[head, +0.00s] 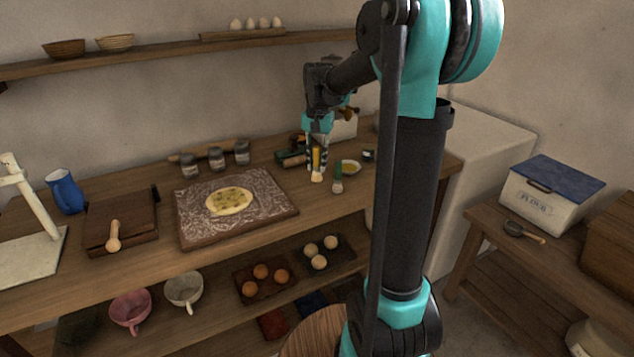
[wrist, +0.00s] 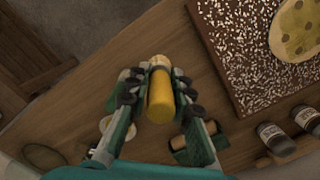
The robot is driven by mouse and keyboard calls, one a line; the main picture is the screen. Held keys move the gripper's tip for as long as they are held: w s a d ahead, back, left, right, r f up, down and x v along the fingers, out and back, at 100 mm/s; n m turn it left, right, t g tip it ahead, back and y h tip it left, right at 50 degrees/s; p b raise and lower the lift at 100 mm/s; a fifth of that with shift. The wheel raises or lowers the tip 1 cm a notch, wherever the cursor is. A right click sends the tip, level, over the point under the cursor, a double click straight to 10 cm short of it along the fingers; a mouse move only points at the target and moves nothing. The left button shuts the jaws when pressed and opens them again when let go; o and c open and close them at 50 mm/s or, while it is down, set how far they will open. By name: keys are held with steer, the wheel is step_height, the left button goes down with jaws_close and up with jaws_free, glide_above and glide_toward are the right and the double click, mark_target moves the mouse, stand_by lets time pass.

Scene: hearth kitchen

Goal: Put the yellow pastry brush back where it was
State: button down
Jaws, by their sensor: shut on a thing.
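The yellow pastry brush (head: 316,158) hangs upright in my gripper (head: 318,145), its pale bristles pointing down over the right part of the counter. I cannot tell whether the bristles touch the wood. A small dish with yellow liquid (head: 350,167) is behind the green brush.
A dark patterned board (head: 275,210) with flat dough (head: 229,201) lies to the left. Several grey jars (head: 217,158) stand behind it. A green-and-wood item (head: 291,158) lies behind the brushes. Bare counter (head: 318,200) shows in front of them.

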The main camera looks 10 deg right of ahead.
mark_target(316, 180)
steer(key=shift+f, duration=3.45)
steer(key=c, duration=1.3)
jaws_free()
steer(key=shift+f, duration=0.15)
steer(key=shift+c, duration=0.2)
steer(key=r, duration=1.2)
steer(key=shift+w+d, duration=0.2)
steer(key=shift+w, duration=0.1)
steer(key=s+d+f+n+t, duration=0.1)
steer(key=s+f+n+t, duration=0.1)
steer(key=s+f, duration=0.8)
steer(key=s+d+f+n+t, duration=0.2)
steer(key=s+f+n, duration=0.1)
steer(key=s+f, duration=0.6)
steer(key=s, duration=0.3)
steer(key=shift+s+d+f+n+t, duration=0.3)
steer(key=shift+f+t, duration=0.05)
steer(key=shift+t, duration=0.05)
